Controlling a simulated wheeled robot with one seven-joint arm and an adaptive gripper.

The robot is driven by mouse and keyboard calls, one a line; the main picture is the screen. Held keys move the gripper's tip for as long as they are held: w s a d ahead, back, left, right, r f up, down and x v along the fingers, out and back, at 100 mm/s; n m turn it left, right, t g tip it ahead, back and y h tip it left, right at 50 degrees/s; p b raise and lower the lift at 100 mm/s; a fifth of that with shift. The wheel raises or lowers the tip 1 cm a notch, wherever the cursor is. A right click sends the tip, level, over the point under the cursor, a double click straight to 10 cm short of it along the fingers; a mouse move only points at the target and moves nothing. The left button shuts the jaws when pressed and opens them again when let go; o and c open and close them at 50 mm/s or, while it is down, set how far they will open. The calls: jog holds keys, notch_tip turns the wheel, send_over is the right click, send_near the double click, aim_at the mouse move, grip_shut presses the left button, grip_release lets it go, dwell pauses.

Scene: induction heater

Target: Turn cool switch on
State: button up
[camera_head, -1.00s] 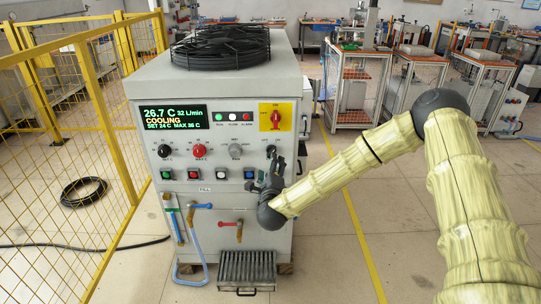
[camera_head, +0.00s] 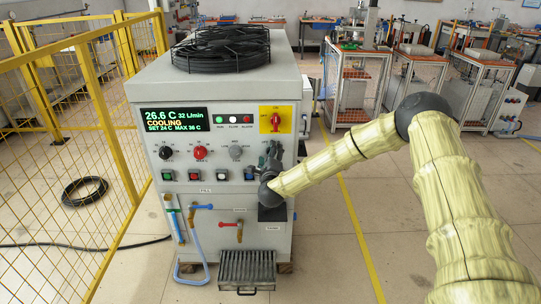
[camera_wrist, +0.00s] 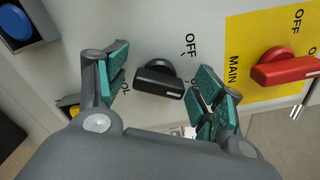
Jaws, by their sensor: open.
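The cool switch is a black rotary knob (camera_wrist: 160,78) on the front panel of the grey cabinet (camera_head: 225,225). In the wrist view an OFF label stands above right of it, and a partly hidden label ending in "OL" at its left. A pale mark is on the right end of its handle. My gripper (camera_wrist: 160,86) is open, with one green-padded finger on each side of the knob; I cannot tell whether either touches it. In the head view my gripper (camera_head: 272,157) is at the panel's right side and hides the knob.
A red main switch (camera_wrist: 285,68) on a yellow plate sits close to the right finger; it also shows in the head view (camera_head: 276,120). A blue button (camera_wrist: 14,20) is at upper left. The display (camera_head: 173,119) reads 26.6 C, COOLING. A yellow fence (camera_head: 100,120) stands left.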

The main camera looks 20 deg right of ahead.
jog(key=c, duration=1)
jog(key=shift+f+n+b, duration=0.2)
jog(key=shift+n+b, duration=0.6)
jog(key=shift+n, duration=0.1)
jog(key=shift+r+n+b, duration=0.1)
jog(key=shift+n+b, duration=0.3)
jog(key=shift+n, duration=0.8)
jog(key=o, duration=1)
jog(key=shift+s+a, duration=0.1)
jog(key=shift+s, duration=0.05)
jog(key=v, duration=1.1)
jog(key=shift+s, duration=0.35)
